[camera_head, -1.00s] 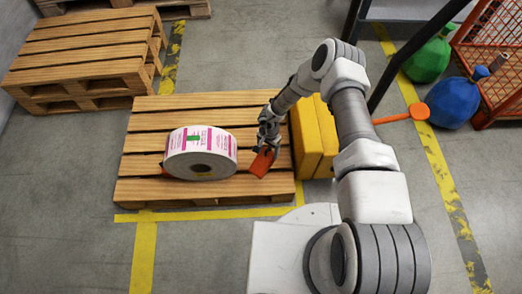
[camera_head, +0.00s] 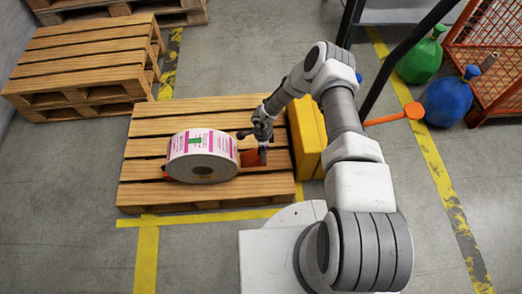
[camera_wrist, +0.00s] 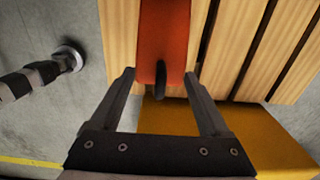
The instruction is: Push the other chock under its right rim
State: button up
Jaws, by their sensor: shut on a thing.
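The large label roll (camera_head: 202,156), white with pink and green print, rests on its rim on the wooden pallet (camera_head: 150,197). An orange chock (camera_head: 249,158) lies low at the roll's right side, close to its right rim; I cannot tell whether it touches. My gripper (camera_head: 262,150) is shut on this chock, just right of the roll. In the wrist view the chock (camera_wrist: 165,35) extends ahead from between the fingers of my gripper (camera_wrist: 160,80), with a dark loop near its end. The other side of the roll's base is mostly hidden.
A yellow block (camera_head: 308,140) stands at the pallet's right edge, close to my arm. Stacked pallets (camera_head: 85,60) are at the back left.

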jog(key=shift+a+f+b, duration=0.15)
jog(key=shift+f+b, duration=0.65)
jog(key=shift+f, duration=0.55)
jog(key=shift+a+f+b, duration=0.2)
jog(key=shift+f+b, duration=0.65)
jog(key=shift+f, duration=0.5)
jog(key=shift+a+f+b, duration=0.15)
jog(key=shift+f+b, duration=0.65)
jog(key=shift+f, duration=0.55)
jog(key=shift+a, duration=0.45)
jog(key=o, duration=1.2)
notch_tip(320, 180, up, 18)
jog(key=p, duration=0.7)
jog(key=shift+f, duration=0.25)
jog(key=shift+w, duration=0.1)
